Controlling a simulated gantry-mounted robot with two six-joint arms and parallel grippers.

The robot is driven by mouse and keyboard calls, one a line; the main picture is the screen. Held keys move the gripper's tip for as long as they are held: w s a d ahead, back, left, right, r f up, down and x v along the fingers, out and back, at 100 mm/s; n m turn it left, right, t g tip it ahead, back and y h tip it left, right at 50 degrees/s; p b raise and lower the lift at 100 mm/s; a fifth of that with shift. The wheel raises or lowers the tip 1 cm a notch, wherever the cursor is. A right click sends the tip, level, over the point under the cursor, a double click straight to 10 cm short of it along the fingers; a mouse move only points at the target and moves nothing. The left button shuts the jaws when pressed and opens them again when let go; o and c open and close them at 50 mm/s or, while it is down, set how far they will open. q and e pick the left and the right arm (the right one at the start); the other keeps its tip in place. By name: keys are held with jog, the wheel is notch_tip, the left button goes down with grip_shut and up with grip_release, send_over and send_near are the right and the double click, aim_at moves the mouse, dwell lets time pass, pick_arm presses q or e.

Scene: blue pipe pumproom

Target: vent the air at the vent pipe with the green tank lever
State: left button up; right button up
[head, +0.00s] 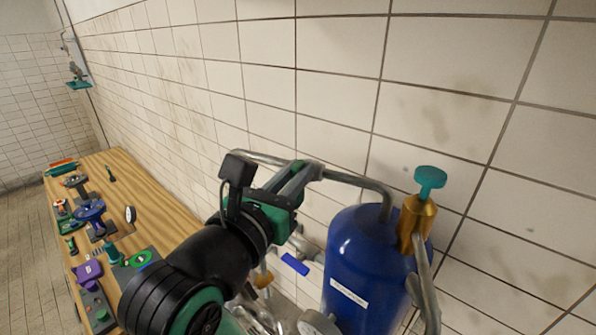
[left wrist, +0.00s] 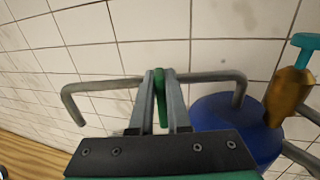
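A blue tank (head: 355,262) with a white label stands against the tiled wall. A grey pipe (head: 362,182) bends down into its top and runs left along the wall; it also shows in the left wrist view (left wrist: 100,86). My left gripper (head: 308,171) is at this pipe, left of the tank. In the left wrist view its fingers (left wrist: 161,76) close around the green lever (left wrist: 162,105), which lies between them at the pipe. The lever's far side and the pipe's open end are hidden. My right gripper is not in view.
A brass valve with a teal knob (head: 430,179) stands at the tank's right. A blue handle (head: 295,264) sits below my left gripper. A wooden bench (head: 160,205) with several valves and tools runs along the wall at left.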

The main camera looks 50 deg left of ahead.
pick_arm(q)
grip_shut()
jog(key=shift+n, duration=0.3)
jog(key=n, duration=0.3)
jog(key=shift+s+a, duration=0.1)
jog(key=shift+a, duration=0.3)
jog(key=shift+s+a+f+n, duration=0.1)
jog(key=shift+a+f+n, duration=0.1)
jog(key=shift+n, duration=0.9)
jog(key=shift+s+a+f+n, duration=0.1)
jog(key=shift+a+n, duration=0.05)
jog(key=shift+n, duration=0.95)
jog(key=o, duration=0.6)
grip_release()
jog(key=shift+o, duration=0.2)
